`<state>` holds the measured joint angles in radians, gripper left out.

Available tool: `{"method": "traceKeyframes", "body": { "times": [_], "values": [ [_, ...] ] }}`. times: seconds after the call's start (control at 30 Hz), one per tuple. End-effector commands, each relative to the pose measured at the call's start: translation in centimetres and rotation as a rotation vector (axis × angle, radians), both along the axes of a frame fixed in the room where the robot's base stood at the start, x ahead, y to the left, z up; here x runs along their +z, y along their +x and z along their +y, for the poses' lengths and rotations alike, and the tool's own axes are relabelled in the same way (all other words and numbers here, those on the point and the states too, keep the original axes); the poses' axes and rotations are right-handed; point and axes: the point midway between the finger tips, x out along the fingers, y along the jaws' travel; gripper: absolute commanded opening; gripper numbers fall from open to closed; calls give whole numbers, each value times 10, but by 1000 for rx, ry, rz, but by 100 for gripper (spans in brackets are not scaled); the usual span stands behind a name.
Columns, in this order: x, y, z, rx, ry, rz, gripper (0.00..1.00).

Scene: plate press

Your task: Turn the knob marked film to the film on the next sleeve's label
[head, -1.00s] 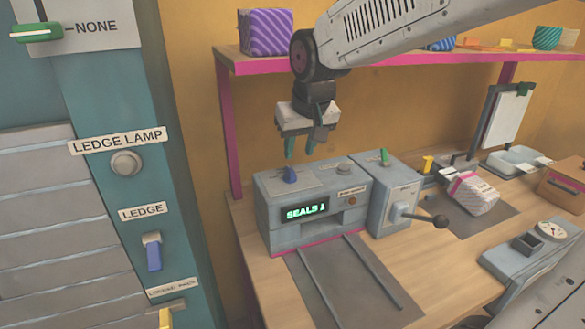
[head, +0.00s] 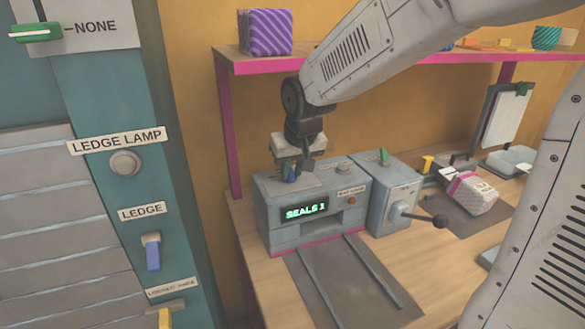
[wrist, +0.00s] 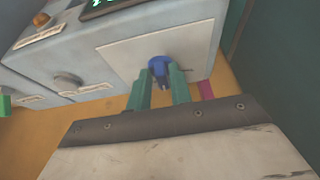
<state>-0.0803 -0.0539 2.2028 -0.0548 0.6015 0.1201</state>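A blue knob (head: 289,174) sits on the left of the grey machine's top, and it also shows in the wrist view (wrist: 161,67) on a pale plate. Its marking cannot be read in these frames. My gripper (head: 297,172) is right at this knob, pointing down. In the wrist view its two green fingers (wrist: 160,80) are apart, with the knob at their tips and a gap around its grip. I cannot tell whether a finger touches it. The grey machine (head: 285,237) shows "SEALS 1" on its display. A white box-like package with a pink band (head: 474,193) lies to the right; its label is too small to read.
A pink-edged shelf (head: 400,61) runs above. A teal panel with a ledge lamp button (head: 125,163) stands left. Rails on a grey mat (head: 345,285) lie in front.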

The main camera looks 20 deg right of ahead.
Motion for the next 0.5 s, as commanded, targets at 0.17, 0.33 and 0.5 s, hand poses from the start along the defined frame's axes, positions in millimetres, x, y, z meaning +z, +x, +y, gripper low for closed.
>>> {"method": "traceKeyframes", "body": {
  "times": [0.17, 0.33, 0.5],
  "values": [
    [0, 0, 0, 0, 0, 0, 0],
    [0, 0, 1, -25, 0, 2, 0],
    [0, 0, 4, -132, -2, 2, 0]
  ]
}}
